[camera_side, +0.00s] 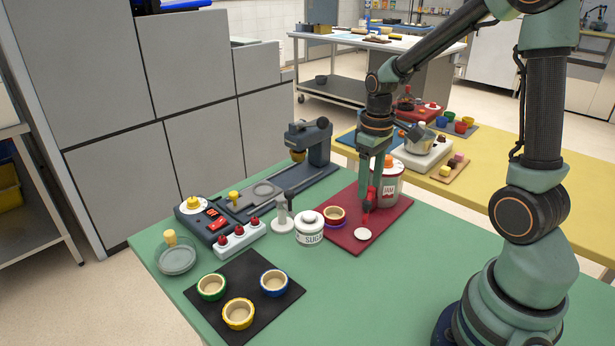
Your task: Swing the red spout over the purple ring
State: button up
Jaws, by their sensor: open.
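The red spout (367,203) stands upright in front of the jam jar (389,184) on the dark red mat (385,222). My gripper (371,184) points down, its open fingers at the top of the spout; whether they touch it I cannot tell. The purple ring (336,226) shows as a thin purple edge low around a small tan bowl (334,212). This bowl is to the left of the spout, on the left part of the mat. The spout is apart from the ring and not over it. The fingers hide part of the spout and jar.
A white sugar pot (309,234) stands close left of the bowl. A pale disc (362,234) lies in front of the spout. A black tray (262,310) with three bowls is front left. A control box (204,219) and a dark stand (318,150) are further left and back.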

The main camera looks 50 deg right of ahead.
aim_at(367, 202)
jog(key=shift+f, duration=2.2)
grip_shut()
